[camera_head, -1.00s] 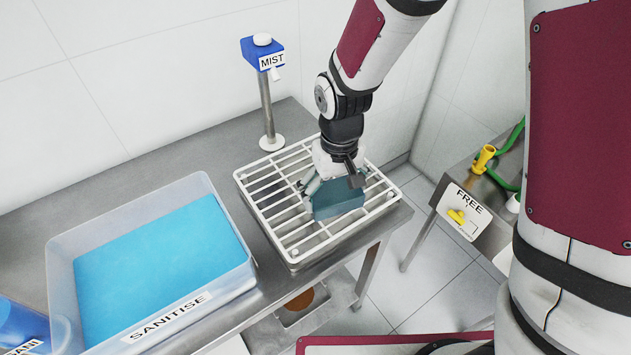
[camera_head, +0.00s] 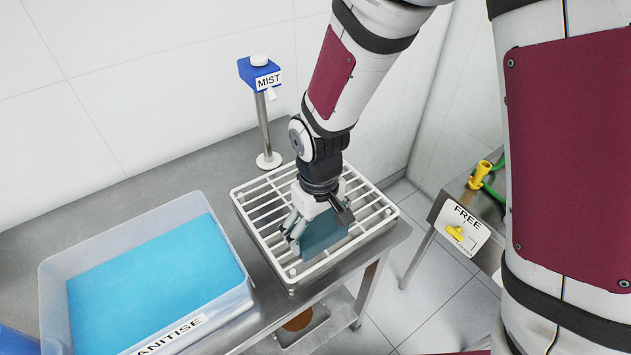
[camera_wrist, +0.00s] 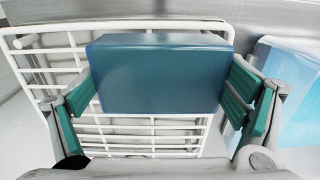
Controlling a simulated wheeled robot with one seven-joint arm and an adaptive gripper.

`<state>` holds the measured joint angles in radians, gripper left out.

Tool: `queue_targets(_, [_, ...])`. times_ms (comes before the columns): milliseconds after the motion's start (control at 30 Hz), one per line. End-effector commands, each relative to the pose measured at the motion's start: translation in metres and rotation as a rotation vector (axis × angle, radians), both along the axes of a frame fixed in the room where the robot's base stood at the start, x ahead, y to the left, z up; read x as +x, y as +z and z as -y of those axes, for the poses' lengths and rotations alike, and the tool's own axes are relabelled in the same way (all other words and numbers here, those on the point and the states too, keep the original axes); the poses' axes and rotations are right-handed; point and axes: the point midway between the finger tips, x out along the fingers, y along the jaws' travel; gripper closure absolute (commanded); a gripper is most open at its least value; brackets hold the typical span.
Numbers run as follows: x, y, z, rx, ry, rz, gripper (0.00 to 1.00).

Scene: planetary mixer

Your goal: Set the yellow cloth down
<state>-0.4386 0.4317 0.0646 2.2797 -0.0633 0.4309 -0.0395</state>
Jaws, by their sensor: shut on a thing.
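My gripper (camera_head: 320,232) is shut on a teal-blue block-like thing (camera_head: 325,236). In the wrist view the block (camera_wrist: 160,75) sits between the two green finger pads, its broad face towards the camera. It is over the white wire rack (camera_head: 384,212); whether it touches the bars I cannot tell. I see no yellow cloth in either view.
A clear tub (camera_head: 52,285) of blue liquid marked SANITISE stands left of the rack. A MIST dispenser (camera_head: 265,110) stands behind the rack. A side table with a FREE sign (camera_head: 464,226) is to the right. Bare steel counter (camera_head: 150,180) lies behind the tub.

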Motion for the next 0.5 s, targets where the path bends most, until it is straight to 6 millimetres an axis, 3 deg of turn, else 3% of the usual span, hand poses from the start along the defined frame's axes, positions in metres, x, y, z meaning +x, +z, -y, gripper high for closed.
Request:
queue_targets(200, [0.046, -0.005, -0.001, 0.000, -0.003, 0.000, 0.31])
queue_targets(500, [0.072, -0.007, -0.002, 0.000, -0.003, 0.000, 0.31])
